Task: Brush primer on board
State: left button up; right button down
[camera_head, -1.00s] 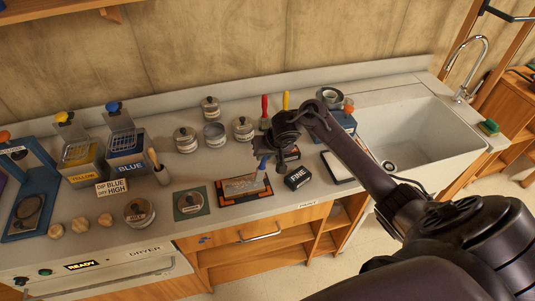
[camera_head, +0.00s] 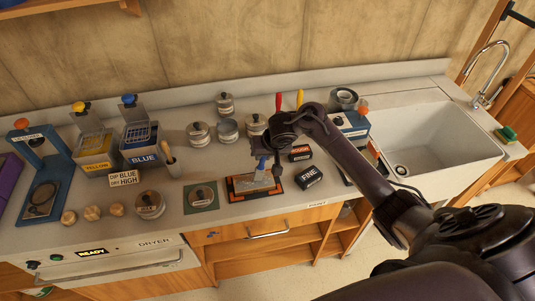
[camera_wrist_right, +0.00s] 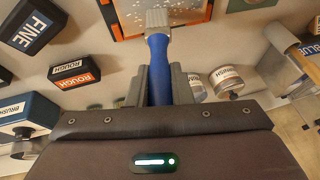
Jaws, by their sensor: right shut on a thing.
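My right gripper (camera_head: 262,156) is shut on a blue-handled brush (camera_wrist_right: 158,62), which points down. My left gripper is not in view.
Sanding blocks marked FINE (camera_head: 309,177) and ROUGH (camera_head: 300,153) lie right of the frame. A green mat with a round disc (camera_head: 201,195) lies left. Several tins (camera_head: 228,129) stand behind. The sink (camera_head: 435,135) is at right, the dryer (camera_head: 110,265) at front left.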

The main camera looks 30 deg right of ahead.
jog(key=w+a, duration=0.2)
jog(key=a, duration=0.5)
jog(key=shift+a, duration=0.35)
dwell(0.9)
jog(key=shift+w, duration=0.1)
jog(key=shift+r, duration=0.25)
jog(key=shift+w+d, duration=0.45)
jog(key=shift+d, duration=0.3)
jog(key=shift+f, duration=0.25)
dwell(0.4)
